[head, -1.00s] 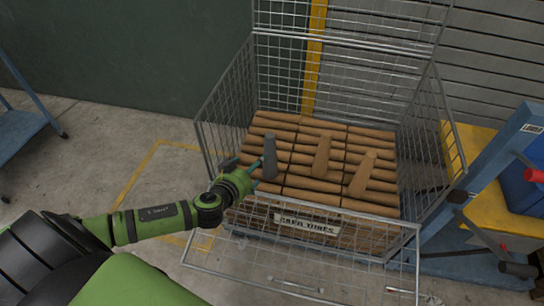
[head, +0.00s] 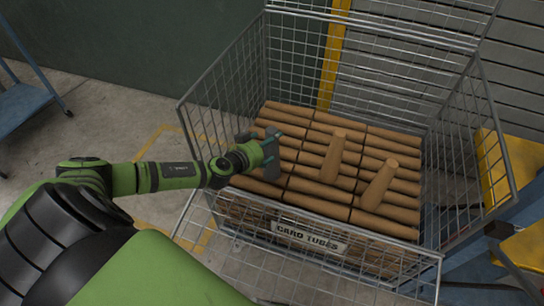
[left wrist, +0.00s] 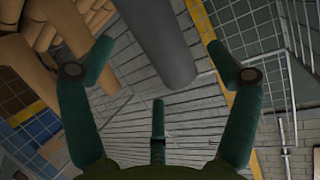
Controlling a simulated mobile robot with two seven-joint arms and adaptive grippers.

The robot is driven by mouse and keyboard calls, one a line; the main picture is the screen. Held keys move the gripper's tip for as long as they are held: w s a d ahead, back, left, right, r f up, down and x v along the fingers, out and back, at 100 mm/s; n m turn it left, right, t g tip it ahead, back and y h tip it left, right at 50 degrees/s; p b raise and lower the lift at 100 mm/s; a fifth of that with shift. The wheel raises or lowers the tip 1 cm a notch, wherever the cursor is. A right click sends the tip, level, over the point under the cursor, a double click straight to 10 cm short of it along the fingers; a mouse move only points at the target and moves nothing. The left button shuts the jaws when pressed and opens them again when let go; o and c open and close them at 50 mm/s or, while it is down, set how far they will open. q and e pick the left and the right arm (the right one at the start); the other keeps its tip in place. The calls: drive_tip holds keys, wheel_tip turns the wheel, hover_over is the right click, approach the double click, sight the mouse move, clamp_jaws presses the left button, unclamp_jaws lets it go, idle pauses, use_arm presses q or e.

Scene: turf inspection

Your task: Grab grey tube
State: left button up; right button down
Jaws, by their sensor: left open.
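The grey tube (head: 272,173) stands up from the brown tubes at the left of the wire cage, partly hidden by my left gripper (head: 268,151). In the left wrist view the grey tube (left wrist: 163,42) comes down from the top edge between the spread fingers of my left gripper (left wrist: 159,47). The fingers are open, with a visible gap on each side of the tube. My right gripper is not in view.
The wire cage (head: 226,82) holds rows of lying brown tubes. Two brown tubes (head: 333,156) (head: 377,186) stick up right of the grey one. A label (head: 309,238) reads "CARD TUBES". A blue cart (head: 28,112) stands far left.

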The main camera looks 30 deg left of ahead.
use_arm(q)
drive_tip(key=x, duration=0.4)
drive_tip(key=shift+w+f, duration=0.1)
drive_tip(key=shift+f, duration=0.05)
drive_tip(key=c, duration=1.5)
